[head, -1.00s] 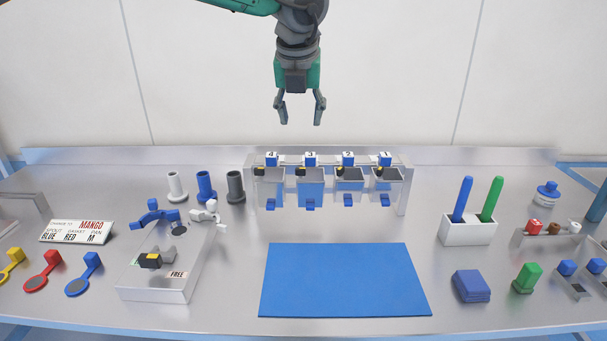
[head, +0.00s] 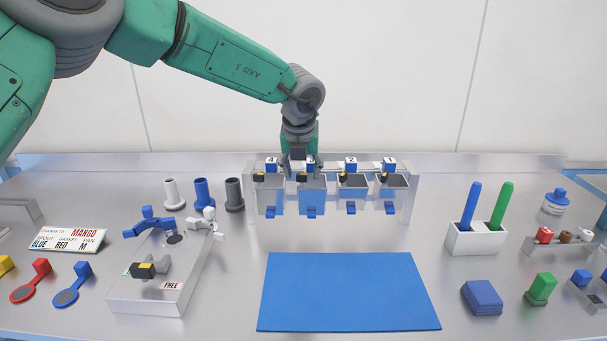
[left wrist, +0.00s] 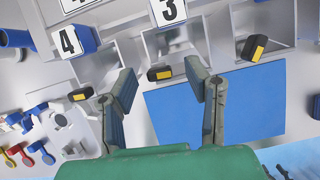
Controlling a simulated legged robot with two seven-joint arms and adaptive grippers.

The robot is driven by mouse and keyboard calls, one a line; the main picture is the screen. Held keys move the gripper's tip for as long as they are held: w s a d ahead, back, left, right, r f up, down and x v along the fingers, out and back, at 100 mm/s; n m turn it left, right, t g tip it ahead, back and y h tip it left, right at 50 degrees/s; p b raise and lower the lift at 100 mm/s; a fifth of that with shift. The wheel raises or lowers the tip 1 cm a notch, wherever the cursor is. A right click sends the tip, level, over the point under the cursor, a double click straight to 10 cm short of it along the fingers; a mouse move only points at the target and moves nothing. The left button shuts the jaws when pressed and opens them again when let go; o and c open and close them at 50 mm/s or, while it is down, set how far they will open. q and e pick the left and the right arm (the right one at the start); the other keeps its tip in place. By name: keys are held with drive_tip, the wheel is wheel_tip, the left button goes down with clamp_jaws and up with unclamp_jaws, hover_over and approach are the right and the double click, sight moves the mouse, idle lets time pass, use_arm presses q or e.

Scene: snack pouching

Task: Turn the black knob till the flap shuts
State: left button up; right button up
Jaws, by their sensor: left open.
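Several small black knobs with yellow marks sit at the top of the row of numbered hoppers. The knob at hopper 3 (head: 302,178) shows just below my left gripper (head: 301,166). In the left wrist view this knob (left wrist: 160,73) lies between the two fingertips (left wrist: 160,78), which are open and apart; I cannot tell whether they touch it. Blue tabs hang below the hoppers, one under hopper 3 (head: 312,212); I cannot tell whether a flap is open. My right gripper is out of view.
A blue mat (head: 347,291) lies clear in front of the hopper rack (head: 414,190). A white holder (head: 475,238) with blue and green sticks stands at right. Three cylindrical spouts stand left of the rack, including a blue one (head: 203,194).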

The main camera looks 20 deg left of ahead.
use_arm(q)
drive_tip(key=shift+w+a+f, duration=0.2)
drive_tip(key=shift+a+f, duration=0.15)
drive_tip(key=shift+f, duration=0.25)
drive_tip(key=shift+d, duration=0.15)
drive_tip(key=shift+d+r, duration=0.1)
drive_tip(key=shift+d, duration=0.2)
clamp_jaws()
drive_tip(key=shift+a, duration=0.1)
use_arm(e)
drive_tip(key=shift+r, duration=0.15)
